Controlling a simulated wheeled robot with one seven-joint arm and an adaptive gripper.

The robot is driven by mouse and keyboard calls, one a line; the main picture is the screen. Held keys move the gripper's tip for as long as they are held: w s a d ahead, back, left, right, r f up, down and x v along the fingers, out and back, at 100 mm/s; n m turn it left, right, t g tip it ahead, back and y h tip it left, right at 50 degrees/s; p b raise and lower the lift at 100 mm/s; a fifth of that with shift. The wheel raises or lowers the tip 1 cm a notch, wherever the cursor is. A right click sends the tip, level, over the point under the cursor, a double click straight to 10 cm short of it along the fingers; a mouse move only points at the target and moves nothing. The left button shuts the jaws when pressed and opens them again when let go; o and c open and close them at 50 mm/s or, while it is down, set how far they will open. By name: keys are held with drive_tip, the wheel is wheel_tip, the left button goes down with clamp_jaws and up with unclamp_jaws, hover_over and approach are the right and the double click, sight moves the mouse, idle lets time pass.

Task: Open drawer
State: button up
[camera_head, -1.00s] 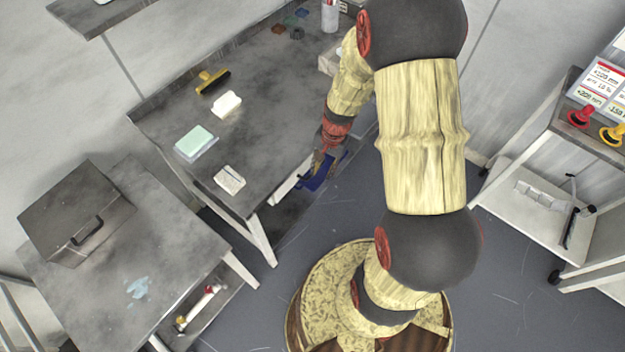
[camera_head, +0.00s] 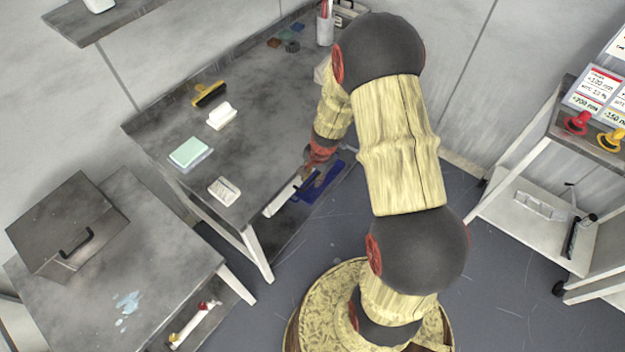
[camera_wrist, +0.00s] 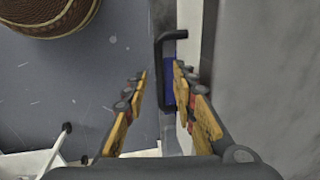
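In the head view the drawer (camera_head: 283,196) shows as a white strip under the front edge of the grey workbench. In the wrist view its black bar handle (camera_wrist: 160,72) stands out from a narrow pale front beside the worktop. My gripper (camera_wrist: 160,78) is open, with one finger on each side of the handle bar in the picture. I cannot tell whether the fingers touch it or how deep they reach. In the head view my gripper (camera_head: 310,180) is at the bench front, partly covered by my arm.
A blue surface (camera_head: 328,178) shows below my gripper; I cannot tell what it belongs to. The workbench (camera_head: 255,125) holds a brush, a white block and a green pad. A side table (camera_head: 165,255) with a metal box stands left, a cart (camera_head: 545,210) right.

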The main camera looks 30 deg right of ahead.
drive_tip(key=shift+f, duration=0.1)
drive_tip(key=shift+c, duration=1.1)
drive_tip(key=c, duration=0.4)
clamp_jaws()
